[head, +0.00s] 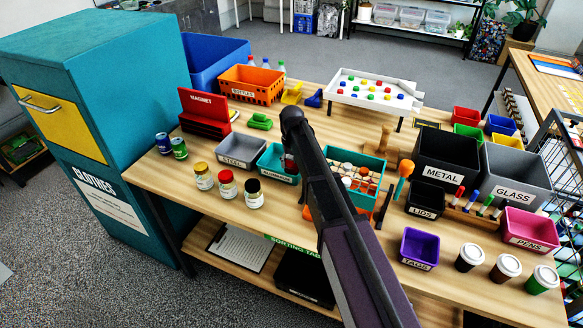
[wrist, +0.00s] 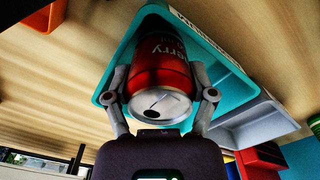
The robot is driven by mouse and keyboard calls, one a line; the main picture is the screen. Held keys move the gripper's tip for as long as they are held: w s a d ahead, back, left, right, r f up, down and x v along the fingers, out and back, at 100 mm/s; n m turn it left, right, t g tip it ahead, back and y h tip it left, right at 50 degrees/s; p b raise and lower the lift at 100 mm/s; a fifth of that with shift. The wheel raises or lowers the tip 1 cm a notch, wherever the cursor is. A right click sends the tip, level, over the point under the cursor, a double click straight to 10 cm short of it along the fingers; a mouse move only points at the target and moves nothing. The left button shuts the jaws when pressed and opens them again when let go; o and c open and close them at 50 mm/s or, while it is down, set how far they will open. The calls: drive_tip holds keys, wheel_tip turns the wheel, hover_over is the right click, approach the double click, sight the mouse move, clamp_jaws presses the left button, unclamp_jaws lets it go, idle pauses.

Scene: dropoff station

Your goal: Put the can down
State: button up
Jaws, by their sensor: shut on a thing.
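A red can (wrist: 160,65) with white lettering is between the two fingers of my gripper (wrist: 161,82) in the wrist view, its silver end with a dark opening facing the camera. My gripper is shut on it. A teal bin (wrist: 215,48) lies beyond the can in the wrist view, and the can covers part of it. In the head view a small red part of the can (head: 290,163) shows at the teal bin (head: 272,174), beside my arm. My arm hides most of the gripper there. I cannot tell how deep the can is in the bin.
A grey STEEL bin (head: 240,146) stands left of the teal bin, and another teal bin (head: 378,163) with jars stands right, behind my arm. Three jars (head: 227,184) stand in front. METAL (head: 440,150) and GLASS (head: 512,165) bins are further right.

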drive_tip(key=shift+f+b, duration=0.45)
drive_tip(key=shift+f, duration=0.2)
drive_tip(key=o, duration=0.6)
drive_tip(key=shift+o, duration=0.2)
drive_tip(key=shift+r, duration=0.25)
wheel_tip(320, 180, up, 12)
drive_tip(key=p, duration=1.3)
drive_tip(key=shift+r, duration=0.25)
idle(0.3)
